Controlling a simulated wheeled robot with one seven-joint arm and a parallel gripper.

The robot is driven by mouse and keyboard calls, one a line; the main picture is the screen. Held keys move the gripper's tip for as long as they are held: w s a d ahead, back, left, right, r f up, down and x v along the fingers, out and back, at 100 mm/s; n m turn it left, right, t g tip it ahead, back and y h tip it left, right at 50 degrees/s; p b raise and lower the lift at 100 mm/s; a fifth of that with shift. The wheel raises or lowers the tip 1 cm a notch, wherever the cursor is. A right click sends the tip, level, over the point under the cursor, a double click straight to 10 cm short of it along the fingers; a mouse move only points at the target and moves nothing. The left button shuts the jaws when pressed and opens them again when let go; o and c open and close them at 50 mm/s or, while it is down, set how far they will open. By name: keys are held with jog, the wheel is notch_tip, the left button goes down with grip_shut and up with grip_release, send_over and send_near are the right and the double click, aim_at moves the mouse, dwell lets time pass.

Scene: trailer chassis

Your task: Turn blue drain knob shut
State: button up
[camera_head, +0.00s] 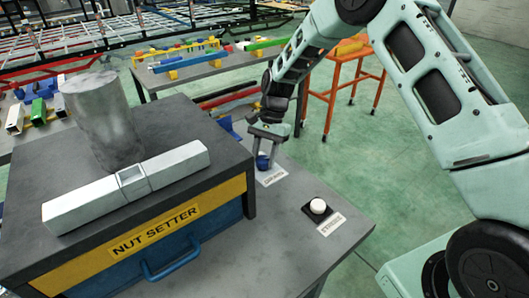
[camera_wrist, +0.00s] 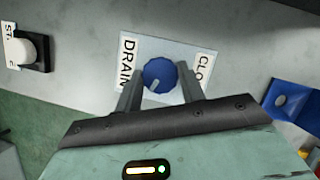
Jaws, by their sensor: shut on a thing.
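The blue drain knob (camera_wrist: 159,76) sits on a pale plate (camera_wrist: 148,46) with "DRAIN" on its left and a partly hidden "CLO..." label on its right in the wrist view. In the head view my gripper (camera_head: 267,150) reaches down over the knob (camera_head: 262,162) near the table's far edge. The fingers partly hide the knob there.
A white button (camera_head: 318,206) on a black base stands nearby on the grey table (camera_head: 290,235). The "NUT SETTER" box (camera_head: 155,235) is left of my gripper, with a metal cylinder (camera_head: 103,120) and white bar on top. A blue bracket (camera_wrist: 290,100) lies right of the knob in the wrist view.

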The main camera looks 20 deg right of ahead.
jog(key=n+h, duration=0.1)
jog(key=n, duration=0.2)
jog(key=n+g+h, duration=0.1)
jog(key=n, duration=0.2)
jog(key=shift+w+a+n, duration=0.1)
jog(key=shift+a+n, duration=0.1)
jog(key=shift+n, duration=0.1)
jog(key=n+h, duration=0.1)
jog(key=n, duration=0.2)
jog(key=shift+n, duration=0.3)
jog(key=n+h, duration=0.1)
jog(key=n, duration=0.2)
jog(key=shift+a+n+h, duration=0.15)
jog(key=shift+n+h, duration=0.15)
jog(key=shift+h, duration=0.1)
jog(key=n+h, duration=0.1)
jog(key=n, duration=0.3)
jog(key=shift+a+t+p, duration=0.1)
jog(key=shift+t+p, duration=0.2)
jog(key=shift+t, duration=0.1)
jog(key=shift+n+t+h, duration=0.6)
jog(key=shift+n, duration=1.5)
jog(key=o, duration=1)
jog(key=shift+s, duration=0.2)
